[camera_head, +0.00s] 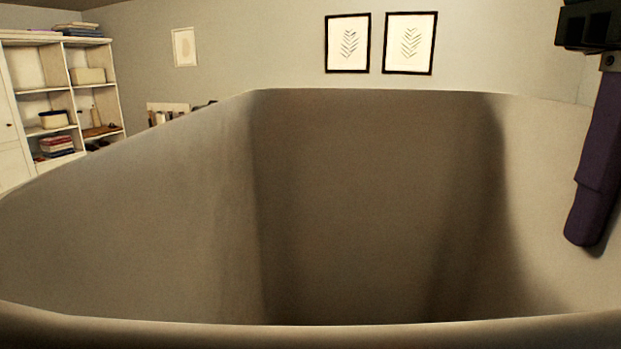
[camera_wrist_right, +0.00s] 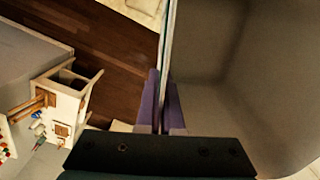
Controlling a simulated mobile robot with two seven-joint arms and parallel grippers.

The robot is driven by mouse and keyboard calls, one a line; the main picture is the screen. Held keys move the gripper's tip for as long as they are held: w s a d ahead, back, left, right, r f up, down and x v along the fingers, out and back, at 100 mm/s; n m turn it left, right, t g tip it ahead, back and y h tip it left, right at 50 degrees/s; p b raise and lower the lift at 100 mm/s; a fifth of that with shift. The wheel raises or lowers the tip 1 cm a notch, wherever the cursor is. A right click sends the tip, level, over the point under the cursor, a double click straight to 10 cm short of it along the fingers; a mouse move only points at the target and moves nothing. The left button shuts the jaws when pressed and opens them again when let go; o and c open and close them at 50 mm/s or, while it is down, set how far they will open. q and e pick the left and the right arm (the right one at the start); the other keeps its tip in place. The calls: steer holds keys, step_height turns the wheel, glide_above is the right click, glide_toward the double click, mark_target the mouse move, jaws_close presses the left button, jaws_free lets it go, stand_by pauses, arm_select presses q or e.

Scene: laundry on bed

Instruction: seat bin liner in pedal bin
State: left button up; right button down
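The bin liner (camera_head: 375,200), a large beige-grey open tub, fills most of the head view, very close to the camera. I look over its near rim into its empty-looking inside; its bottom is hidden. My right gripper (camera_head: 588,215) is at the liner's right wall, with one purple finger hanging down inside. In the right wrist view, the two purple fingers (camera_wrist_right: 162,85) are close together on either side of the thin rim of the liner (camera_wrist_right: 215,45), pinching it. My left gripper is not in view. I cannot see the pedal bin.
A white shelf unit (camera_head: 68,85) with books and boxes stands at the far left. Two framed prints (camera_head: 378,44) hang on the back wall. The right wrist view shows dark wooden floor (camera_wrist_right: 95,45) and a small white wooden piece of furniture (camera_wrist_right: 70,100). The liner hides most nearby space.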

arm_select(q)
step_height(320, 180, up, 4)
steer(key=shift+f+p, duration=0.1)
steer(key=shift+p, duration=0.9)
arm_select(e)
step_height(320, 180, up, 4)
steer(key=shift+f, duration=0.15)
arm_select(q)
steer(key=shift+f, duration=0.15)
arm_select(e)
steer(key=shift+f, duration=0.15)
